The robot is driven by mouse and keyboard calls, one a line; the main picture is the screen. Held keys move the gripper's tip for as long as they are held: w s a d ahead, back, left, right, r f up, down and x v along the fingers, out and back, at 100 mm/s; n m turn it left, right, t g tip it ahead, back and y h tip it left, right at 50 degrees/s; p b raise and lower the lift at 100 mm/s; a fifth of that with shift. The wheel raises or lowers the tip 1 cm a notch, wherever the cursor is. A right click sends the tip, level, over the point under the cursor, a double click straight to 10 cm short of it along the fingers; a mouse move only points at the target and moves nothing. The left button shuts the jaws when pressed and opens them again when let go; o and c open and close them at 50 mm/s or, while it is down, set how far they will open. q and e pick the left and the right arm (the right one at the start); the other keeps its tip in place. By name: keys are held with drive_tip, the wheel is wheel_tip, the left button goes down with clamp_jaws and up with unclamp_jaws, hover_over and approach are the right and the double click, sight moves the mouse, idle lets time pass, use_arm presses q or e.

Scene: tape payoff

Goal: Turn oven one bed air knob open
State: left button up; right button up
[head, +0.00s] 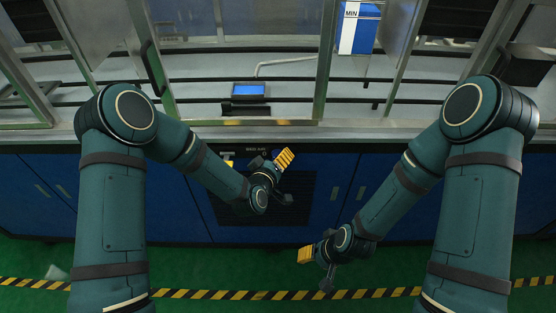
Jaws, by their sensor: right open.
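A dark strip with small pale lettering (257,149), too small to read surely, runs under the counter's front edge. A small yellow and white part (228,160) shows below it, left of my left gripper. I cannot tell whether it is the bed air knob; no knob is clearly identifiable. My left gripper (286,179) is just below the strip, its yellow-padded finger and dark finger apart, with nothing seen between them.
A dark vented panel (318,200) sits between blue cabinet doors (168,205). Above are a pale counter, a small blue-lit display (249,90), metal frame posts and a blue and white box marked MIN (359,28). Green floor with a yellow-black stripe (240,295) lies below.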

use_arm(q)
drive_tip(key=shift+w+d+f, duration=0.15)
drive_tip(key=shift+w, duration=0.2)
drive_tip(key=shift+o, duration=0.2)
clamp_jaws()
